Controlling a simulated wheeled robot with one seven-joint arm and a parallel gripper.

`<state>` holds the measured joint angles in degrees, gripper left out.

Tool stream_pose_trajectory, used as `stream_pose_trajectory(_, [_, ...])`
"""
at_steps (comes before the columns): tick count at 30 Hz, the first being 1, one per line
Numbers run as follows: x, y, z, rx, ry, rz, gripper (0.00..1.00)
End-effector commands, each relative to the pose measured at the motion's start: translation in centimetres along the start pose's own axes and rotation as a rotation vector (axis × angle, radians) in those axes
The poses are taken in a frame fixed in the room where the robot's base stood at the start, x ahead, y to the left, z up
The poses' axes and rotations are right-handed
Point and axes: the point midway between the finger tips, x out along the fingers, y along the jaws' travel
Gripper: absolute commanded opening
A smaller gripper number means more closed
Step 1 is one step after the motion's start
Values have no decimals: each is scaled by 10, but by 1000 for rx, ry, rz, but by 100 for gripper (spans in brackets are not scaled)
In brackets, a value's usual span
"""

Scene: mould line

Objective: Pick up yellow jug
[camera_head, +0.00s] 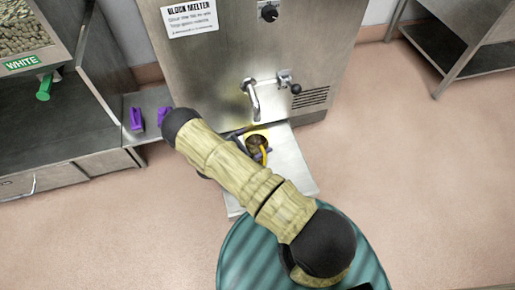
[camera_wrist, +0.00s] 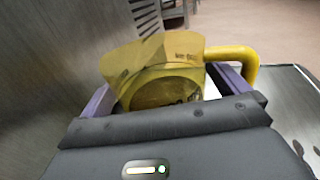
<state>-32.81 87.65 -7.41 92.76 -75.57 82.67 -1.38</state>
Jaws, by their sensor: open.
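The yellow jug (camera_wrist: 160,62) is see-through, with a solid yellow handle (camera_wrist: 240,58) on its right in the wrist view. In the head view only part of the jug (camera_head: 264,154) shows beyond my arm, under the spout of the block melter. It stands on the melter's metal shelf and has something brown inside. My gripper (camera_wrist: 168,95) is open, with one purple finger at the jug's left and the other at its right, near the handle. The fingertips are partly hidden, and I cannot tell whether they touch the jug.
The steel block melter (camera_head: 225,60) with its spout (camera_head: 252,100) rises over the jug. The shelf (camera_head: 292,165) is bare to the jug's right. Purple pieces (camera_head: 137,119) lie on a ledge at left. The floor at right is clear.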

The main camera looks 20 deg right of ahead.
Motion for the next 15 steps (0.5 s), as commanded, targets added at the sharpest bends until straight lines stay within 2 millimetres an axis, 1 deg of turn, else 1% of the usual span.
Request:
stream_pose_trajectory(11, [0,0,0,0,-1,0,100])
stream_pose_trajectory(15, [0,0,0,0,-1,0,72])
